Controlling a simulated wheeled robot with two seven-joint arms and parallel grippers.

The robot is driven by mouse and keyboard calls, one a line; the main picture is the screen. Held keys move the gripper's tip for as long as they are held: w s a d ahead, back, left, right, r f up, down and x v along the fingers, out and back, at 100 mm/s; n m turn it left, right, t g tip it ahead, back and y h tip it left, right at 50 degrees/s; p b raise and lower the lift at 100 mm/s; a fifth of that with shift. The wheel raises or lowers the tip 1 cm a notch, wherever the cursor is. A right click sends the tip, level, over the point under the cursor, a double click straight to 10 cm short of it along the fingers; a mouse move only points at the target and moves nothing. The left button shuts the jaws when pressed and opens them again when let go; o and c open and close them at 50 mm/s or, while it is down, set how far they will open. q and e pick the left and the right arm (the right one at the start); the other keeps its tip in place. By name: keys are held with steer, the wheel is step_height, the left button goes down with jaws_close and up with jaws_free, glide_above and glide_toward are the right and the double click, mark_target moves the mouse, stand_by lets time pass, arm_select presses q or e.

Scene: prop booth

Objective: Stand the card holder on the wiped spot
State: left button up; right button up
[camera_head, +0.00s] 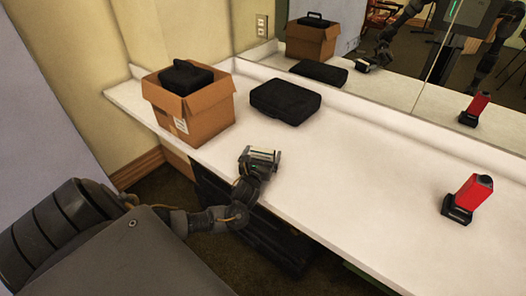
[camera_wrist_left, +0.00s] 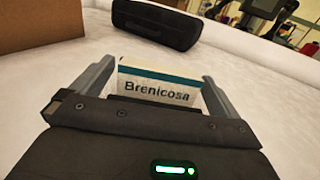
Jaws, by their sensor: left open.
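The card holder (camera_wrist_left: 160,86) is a white card with a teal stripe and the word "Brenicosa", upright in the left wrist view. My left gripper (camera_head: 262,155) is over the front part of the white counter (camera_head: 340,165). Its fingers are open, one on each side of the card, with a small gap showing in the wrist view (camera_wrist_left: 157,72). In the head view the card holder (camera_head: 264,151) is a small pale strip at the gripper. Its lower part is hidden by the gripper body. I cannot make out a distinct wiped spot. My right gripper is not in view.
A cardboard box (camera_head: 205,120) with a black case (camera_head: 186,77) in it stands at the left. Another black case (camera_head: 285,101) lies behind my gripper. A red block on a black base (camera_head: 467,198) stands at the right. A mirror (camera_head: 385,90) backs the counter. The counter's middle is clear.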

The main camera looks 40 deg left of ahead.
arm_select(q)
steer(key=v, duration=1)
steer(key=shift+s, duration=0.1)
